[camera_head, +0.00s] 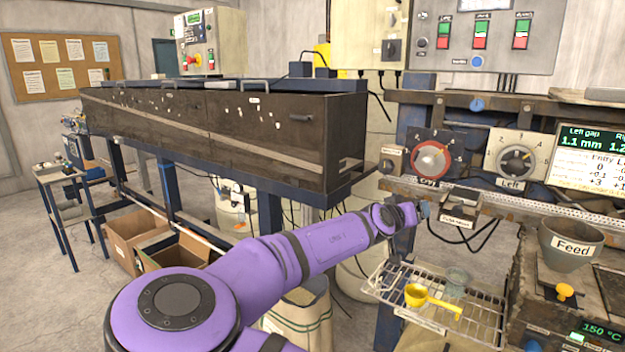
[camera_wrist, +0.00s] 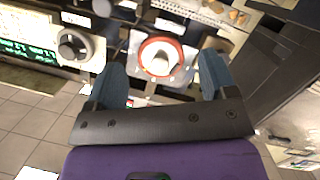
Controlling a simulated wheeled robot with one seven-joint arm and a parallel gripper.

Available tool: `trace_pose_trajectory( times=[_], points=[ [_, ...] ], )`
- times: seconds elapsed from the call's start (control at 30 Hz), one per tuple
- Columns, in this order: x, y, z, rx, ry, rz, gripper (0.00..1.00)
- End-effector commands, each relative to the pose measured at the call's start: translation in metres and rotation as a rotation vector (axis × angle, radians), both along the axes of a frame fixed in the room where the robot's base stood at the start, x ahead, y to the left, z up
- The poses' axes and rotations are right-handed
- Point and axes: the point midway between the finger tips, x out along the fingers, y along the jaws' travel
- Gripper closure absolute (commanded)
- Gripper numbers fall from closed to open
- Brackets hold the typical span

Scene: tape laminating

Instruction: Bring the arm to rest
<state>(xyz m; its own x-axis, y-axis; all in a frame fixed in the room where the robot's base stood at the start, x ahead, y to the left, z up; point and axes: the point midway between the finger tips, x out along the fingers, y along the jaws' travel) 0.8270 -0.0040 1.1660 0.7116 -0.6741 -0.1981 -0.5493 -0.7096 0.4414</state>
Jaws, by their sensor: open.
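My purple arm reaches from the bottom left of the head view toward the control panel. My gripper (camera_head: 424,209) is at its far end, small in that view, just below the red-ringed dial (camera_head: 432,160). In the wrist view my gripper (camera_wrist: 162,78) has its two blue fingers wide apart, with nothing held between them. The red-ringed dial (camera_wrist: 160,57) shows beyond and between the fingers; the gap in depth is hard to judge.
A wire rack (camera_head: 380,287) holding a yellow scoop (camera_head: 416,295) and a clear cup (camera_head: 457,280) is below the gripper. A Feed funnel (camera_head: 571,243) is at right. A long dark machine housing (camera_head: 230,125) stands behind the arm. Cardboard boxes (camera_head: 135,240) are on the floor.

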Motion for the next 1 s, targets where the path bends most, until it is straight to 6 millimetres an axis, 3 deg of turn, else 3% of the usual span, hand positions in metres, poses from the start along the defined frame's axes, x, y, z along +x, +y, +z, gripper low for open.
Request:
trace_pose_trajectory(
  times=[0.27,0.5,0.73,1.0],
  points=[
    [-0.019,-0.056,-0.041,0.169,0.164,-0.123,0.22],
    [-0.054,-0.093,-0.083,0.389,0.358,-0.219,0.22],
    [-0.088,-0.101,-0.101,0.595,0.514,-0.247,0.22],
    [-0.124,-0.092,-0.093,0.810,0.657,-0.202,0.22]
  ],
)
